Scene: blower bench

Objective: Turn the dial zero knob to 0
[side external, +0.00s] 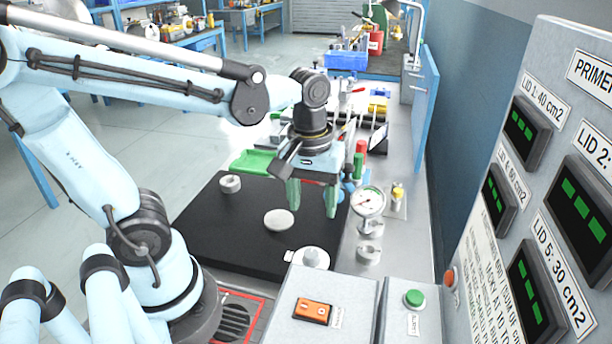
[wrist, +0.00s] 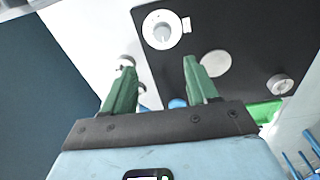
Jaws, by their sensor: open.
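A round white dial plate with a grey knob (side external: 311,258) in its middle lies at the near edge of the black mat (side external: 215,238) in the side view. A small white tab sticks out from the plate's rim. The knob (wrist: 162,32) also shows in the wrist view, beyond my fingertips at the top. Its markings are too small to read. My gripper (side external: 312,208) points down above the mat's right part, behind the knob and apart from it. Its two green fingers (wrist: 158,64) are open with nothing between them.
A pale flat disc (side external: 279,220) and a short grey cylinder (side external: 230,183) sit on the mat. A round gauge (side external: 367,201) stands right of my gripper, with a metal cylinder (side external: 369,253) nearer. A box with an orange switch (side external: 312,311) and a sloped panel (side external: 540,200) stand in front and right.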

